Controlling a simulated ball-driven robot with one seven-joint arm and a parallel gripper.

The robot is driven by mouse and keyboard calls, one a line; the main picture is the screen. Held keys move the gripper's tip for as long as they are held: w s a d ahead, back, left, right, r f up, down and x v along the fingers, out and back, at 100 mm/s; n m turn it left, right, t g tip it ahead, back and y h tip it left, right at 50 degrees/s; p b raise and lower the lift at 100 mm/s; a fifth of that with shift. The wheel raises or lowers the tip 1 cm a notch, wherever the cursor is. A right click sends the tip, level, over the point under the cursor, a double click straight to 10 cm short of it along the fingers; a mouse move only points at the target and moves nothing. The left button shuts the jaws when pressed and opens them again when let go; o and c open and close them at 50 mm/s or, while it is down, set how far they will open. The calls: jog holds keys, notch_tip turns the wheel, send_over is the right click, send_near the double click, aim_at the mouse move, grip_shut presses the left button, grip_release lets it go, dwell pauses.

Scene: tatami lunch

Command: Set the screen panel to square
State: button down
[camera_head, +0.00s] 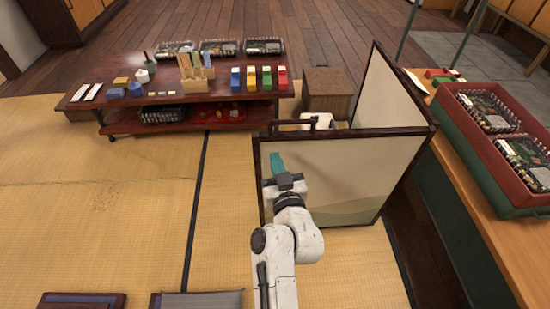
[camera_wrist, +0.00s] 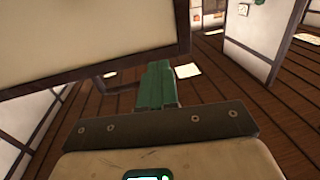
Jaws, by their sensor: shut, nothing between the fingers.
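The folding screen stands on the tatami right of centre in the head view. Its near panel (camera_head: 320,175) has a dark frame and cream paper, and a dark handle shows at its top edge. Its other panel (camera_head: 390,95) meets it at an angle on the right. My gripper (camera_head: 277,163) is in front of the near panel, close to its left edge; whether it touches is unclear. Its green fingers are together and empty. In the wrist view the gripper (camera_wrist: 157,85) points past a dark-framed cream panel (camera_wrist: 80,40) at the upper left.
A low red-brown table (camera_head: 190,90) with small blocks stands at the back left. A wooden box (camera_head: 327,90) is behind the screen. A counter with a red tray (camera_head: 500,150) runs along the right. Cushions (camera_head: 80,300) lie at the front left. Open tatami (camera_head: 100,200) lies left of the screen.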

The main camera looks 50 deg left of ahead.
jog(key=s+p+v, duration=0.1)
jog(key=p+v, duration=0.2)
jog(key=v, duration=0.6)
jog(key=shift+a, duration=0.25)
jog(key=shift+s, duration=0.15)
jog(key=w+d+f+m+g+h, duration=0.1)
jog(key=d+f+h, duration=0.2)
jog(key=d, duration=0.6)
jog(key=w+d+f+m+h, duration=0.1)
jog(key=d+f+m+h, duration=0.15)
jog(key=d, duration=0.75)
jog(key=w+d+f+m+g+h, duration=0.1)
jog(key=d+f+h, duration=0.2)
jog(key=d, duration=0.6)
jog(key=s+d+f+m+g+h, duration=0.1)
jog(key=s+d+m+h, duration=0.1)
jog(key=s+d, duration=0.35)
jog(key=s+d+f+m+g+h, duration=0.1)
jog(key=s+d+g+h, duration=0.1)
jog(key=d, duration=0.7)
jog(key=s+d+r+m+g+h, duration=0.1)
jog(key=s+d+m+g+h, duration=0.3)
jog(key=s+d, duration=0.8)
notch_tip(320, 180, up, 24)
jog(key=a+y+p, duration=0.1)
jog(key=p, duration=2.3)
jog(key=shift+s+a+m, duration=0.15)
jog(key=shift+s+m, duration=0.2)
jog(key=shift+s, duration=0.1)
